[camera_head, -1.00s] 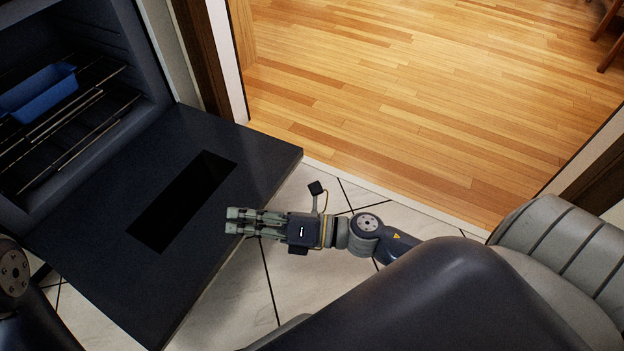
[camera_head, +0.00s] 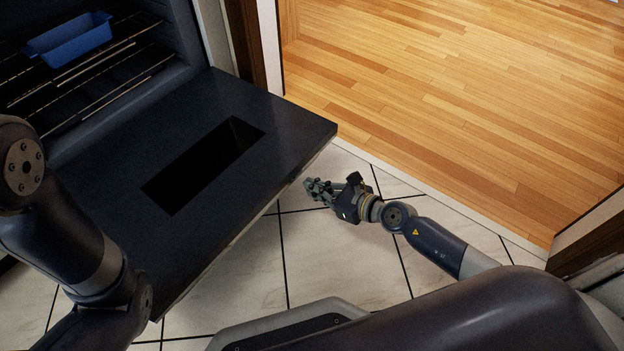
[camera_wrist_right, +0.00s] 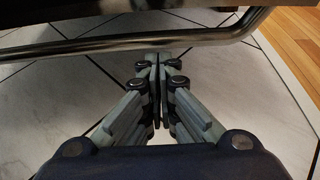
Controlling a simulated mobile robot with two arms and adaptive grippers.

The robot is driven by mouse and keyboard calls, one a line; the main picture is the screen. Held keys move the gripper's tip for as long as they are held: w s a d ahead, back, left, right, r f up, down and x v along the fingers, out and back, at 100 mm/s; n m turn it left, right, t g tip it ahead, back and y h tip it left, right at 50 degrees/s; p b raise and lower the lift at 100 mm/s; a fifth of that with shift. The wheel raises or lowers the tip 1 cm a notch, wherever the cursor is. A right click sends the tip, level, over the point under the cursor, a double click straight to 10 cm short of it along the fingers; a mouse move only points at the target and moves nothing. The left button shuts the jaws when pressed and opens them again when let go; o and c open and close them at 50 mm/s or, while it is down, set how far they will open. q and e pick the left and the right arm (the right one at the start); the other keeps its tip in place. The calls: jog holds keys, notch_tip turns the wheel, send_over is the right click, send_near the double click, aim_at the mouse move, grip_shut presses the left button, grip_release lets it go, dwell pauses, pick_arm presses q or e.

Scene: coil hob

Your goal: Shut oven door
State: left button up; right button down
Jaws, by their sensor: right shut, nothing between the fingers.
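The oven door (camera_head: 240,180) is dark with a black window slot and hangs open, folded down from the oven (camera_head: 160,50) at the upper left. My right gripper (camera_head: 310,186) is shut and empty, just beyond the door's outer edge, low over the tiles. In the right wrist view, its fingertips (camera_wrist_right: 157,62) meet below a metal bar handle (camera_wrist_right: 150,42) on the door's front; I cannot tell if they touch it. My left arm (camera_head: 80,235) reaches over the door's near left corner, with its gripper out of view.
A blue baking tin (camera_head: 70,40) sits on the oven rack (camera_head: 115,65). White tiles (camera_head: 330,250) lie in front of the door. A wooden floor (camera_head: 450,90) lies beyond a threshold, with a dark wooden frame (camera_head: 590,245) at the right.

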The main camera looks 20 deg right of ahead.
jog(key=shift+w+a+r+p, duration=0.1)
jog(key=shift+w+r+p, duration=0.05)
jog(key=shift+r, duration=0.45)
jog(key=shift+w+a+r+p, duration=0.15)
jog(key=shift+r, duration=0.4)
jog(key=shift+w+a+r+p, duration=0.1)
jog(key=shift+w+r+p, duration=0.05)
jog(key=shift+r, duration=0.45)
jog(key=shift+r, duration=0.1)
